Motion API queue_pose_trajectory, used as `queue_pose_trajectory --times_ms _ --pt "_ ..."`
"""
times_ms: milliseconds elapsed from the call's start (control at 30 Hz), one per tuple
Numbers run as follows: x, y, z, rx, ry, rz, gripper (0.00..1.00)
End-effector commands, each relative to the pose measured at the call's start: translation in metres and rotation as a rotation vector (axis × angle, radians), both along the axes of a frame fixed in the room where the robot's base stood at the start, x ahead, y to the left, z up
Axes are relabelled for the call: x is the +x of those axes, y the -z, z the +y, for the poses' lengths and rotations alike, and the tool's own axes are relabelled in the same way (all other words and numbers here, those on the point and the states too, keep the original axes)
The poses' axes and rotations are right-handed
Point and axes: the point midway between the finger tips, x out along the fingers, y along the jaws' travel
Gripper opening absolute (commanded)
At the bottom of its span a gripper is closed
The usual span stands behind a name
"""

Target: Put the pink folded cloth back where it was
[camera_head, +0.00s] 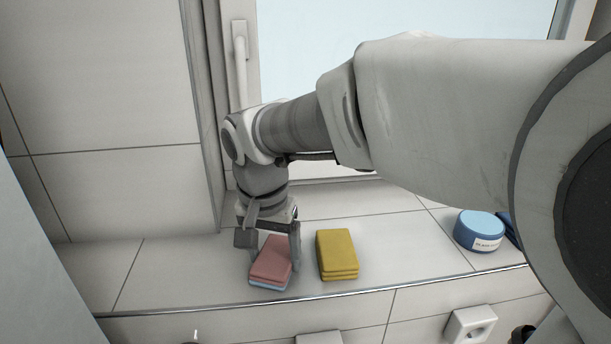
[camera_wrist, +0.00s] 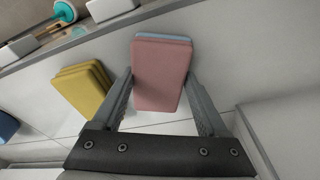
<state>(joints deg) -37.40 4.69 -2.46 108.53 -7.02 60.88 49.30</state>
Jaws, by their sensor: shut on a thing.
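The pink folded cloth (camera_head: 271,257) is at the left part of the tiled ledge, on or just above a light blue folded cloth (camera_head: 268,286). My gripper (camera_head: 272,257) points down with one finger on each side of the pink cloth and is shut on it. In the wrist view the pink cloth (camera_wrist: 161,75) sits between the two fingers, and a strip of the light blue cloth (camera_wrist: 163,37) shows past its far edge. Whether the pink cloth rests on the blue one or hangs just above it, I cannot tell.
A yellow folded cloth stack (camera_head: 337,254) stands close to the right of my gripper. A round blue tin (camera_head: 479,230) is farther right on the ledge (camera_head: 395,250). A window with a handle (camera_head: 240,65) rises behind. Sockets (camera_head: 470,325) are below the front edge.

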Motion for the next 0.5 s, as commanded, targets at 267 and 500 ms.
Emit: queue_pose_trajectory --times_ms 267,500 --pt "0.0000 0.0018 -0.0002 0.000 0.000 0.000 0.32" --pt "-0.0001 0.0028 -0.0002 0.000 0.000 0.000 1.00"
